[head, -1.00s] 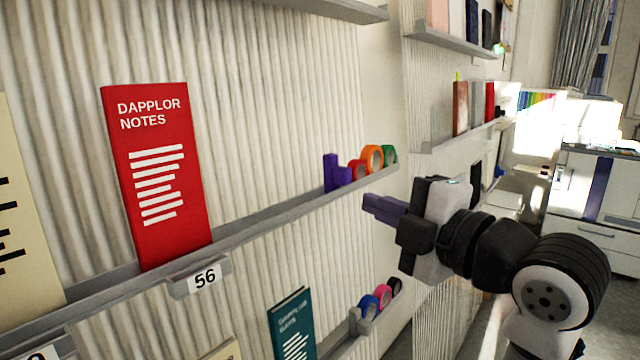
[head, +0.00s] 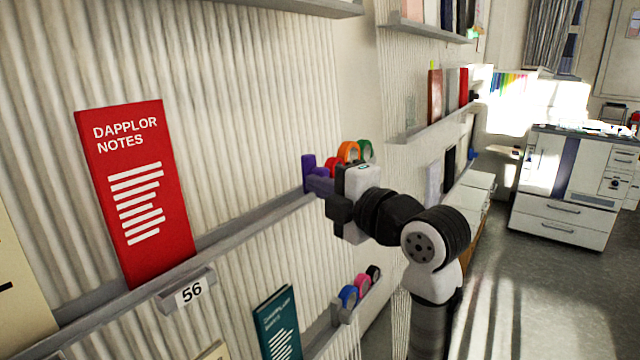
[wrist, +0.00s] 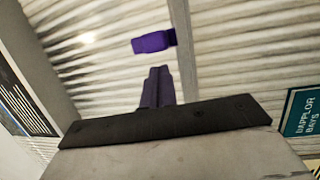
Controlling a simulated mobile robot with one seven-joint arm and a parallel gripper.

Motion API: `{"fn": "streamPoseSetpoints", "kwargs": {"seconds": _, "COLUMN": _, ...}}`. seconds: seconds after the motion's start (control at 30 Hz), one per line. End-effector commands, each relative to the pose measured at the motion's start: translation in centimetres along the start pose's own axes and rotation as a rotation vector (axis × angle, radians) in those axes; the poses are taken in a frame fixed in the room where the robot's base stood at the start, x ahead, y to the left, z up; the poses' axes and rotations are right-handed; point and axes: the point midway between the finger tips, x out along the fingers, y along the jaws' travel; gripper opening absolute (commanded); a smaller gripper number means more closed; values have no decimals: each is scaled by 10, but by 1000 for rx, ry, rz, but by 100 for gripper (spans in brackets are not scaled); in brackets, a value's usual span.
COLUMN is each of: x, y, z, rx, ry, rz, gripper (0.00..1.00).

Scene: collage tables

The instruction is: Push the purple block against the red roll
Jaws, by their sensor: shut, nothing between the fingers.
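The purple block (head: 309,170) stands on the wall ledge, its tall part upright at the left; in the wrist view the block (wrist: 150,43) lies beyond the fingertips. The red roll (head: 332,165) is on the same ledge, to the right of the block, and mostly hidden behind my gripper. My gripper (head: 312,184) is shut and empty, in front of the block's lower part. The wrist view shows my fingers (wrist: 158,72) together, with a gap between them and the block. The space between block and roll is covered in the head view.
An orange roll (head: 349,151) and a green roll (head: 365,149) stand right of the red one. The ledge (head: 250,226) is clear between the block and the red notes book (head: 140,190). A lower ledge holds several rolls.

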Motion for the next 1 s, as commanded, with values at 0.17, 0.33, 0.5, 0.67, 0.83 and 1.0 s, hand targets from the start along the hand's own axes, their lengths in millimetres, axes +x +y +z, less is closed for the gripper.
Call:
{"fn": "streamPoseSetpoints", "kwargs": {"seconds": 0.17, "x": 2, "y": 0, "z": 10, "rx": 1, "ry": 0, "rz": 0, "gripper": 0}}
{"fn": "streamPoseSetpoints", "kwargs": {"seconds": 0.33, "x": 2, "y": -1, "z": 10, "rx": 0, "ry": 0, "rz": 1, "gripper": 0}}
{"fn": "streamPoseSetpoints", "kwargs": {"seconds": 0.5, "x": 2, "y": -1, "z": 11, "rx": 0, "ry": -1, "rz": 1, "gripper": 0}}
{"fn": "streamPoseSetpoints", "kwargs": {"seconds": 0.67, "x": 7, "y": -3, "z": 31, "rx": 2, "ry": -2, "rz": 0, "gripper": 0}}
{"fn": "streamPoseSetpoints", "kwargs": {"seconds": 0.83, "x": 12, "y": -2, "z": 51, "rx": 0, "ry": -1, "rz": 0, "gripper": 0}}
{"fn": "streamPoseSetpoints", "kwargs": {"seconds": 1.0, "x": 12, "y": 0, "z": 54, "rx": 0, "ry": -1, "rz": 1, "gripper": 0}}
